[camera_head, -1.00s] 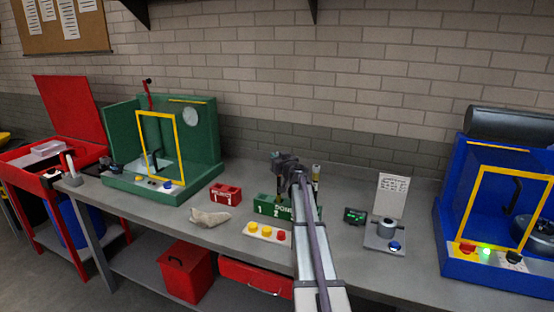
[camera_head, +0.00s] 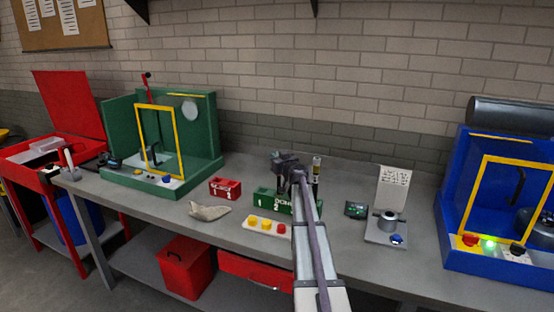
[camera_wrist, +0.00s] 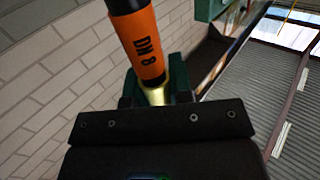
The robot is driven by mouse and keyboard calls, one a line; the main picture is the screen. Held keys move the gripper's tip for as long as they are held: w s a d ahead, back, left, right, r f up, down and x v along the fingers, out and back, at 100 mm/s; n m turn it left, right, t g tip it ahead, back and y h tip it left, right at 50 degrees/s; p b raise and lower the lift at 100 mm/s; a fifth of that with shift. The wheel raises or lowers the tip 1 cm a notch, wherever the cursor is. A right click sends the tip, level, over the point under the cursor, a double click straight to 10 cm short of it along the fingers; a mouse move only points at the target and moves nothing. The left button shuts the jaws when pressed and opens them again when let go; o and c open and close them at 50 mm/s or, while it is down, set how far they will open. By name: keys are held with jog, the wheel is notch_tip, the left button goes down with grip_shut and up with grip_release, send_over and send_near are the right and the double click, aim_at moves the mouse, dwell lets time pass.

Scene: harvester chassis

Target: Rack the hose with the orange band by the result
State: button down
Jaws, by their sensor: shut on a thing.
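My gripper (camera_head: 288,160) is over the green block (camera_head: 264,200) on the bench; the block carries white lettering and the numbers 1 and 2. In the wrist view my jaws (camera_wrist: 157,92) are shut on the brass end of a dark hose with an orange band (camera_wrist: 143,45). The band reads "DN 8", upside down in that view. In the head view the gripper and arm hide most of what I hold and part of the block. A small upright piece with a yellowish band (camera_head: 317,165) shows just right of the gripper; its footing is hidden.
A red block (camera_head: 225,188), a pale cloth (camera_head: 209,213) and a button panel (camera_head: 266,226) lie nearby. A small display (camera_head: 356,209) and a grey device with a card (camera_head: 386,229) stand right. A green rig (camera_head: 203,150) is left; a blue rig (camera_head: 450,225) with a lit green lamp is right.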

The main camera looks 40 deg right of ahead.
jog(key=c, duration=0.9)
grip_release()
jog(key=shift+c, duration=0.2)
jog(key=v, duration=1)
jog(key=shift+s, duration=0.4)
jog(key=shift+a, duration=0.1)
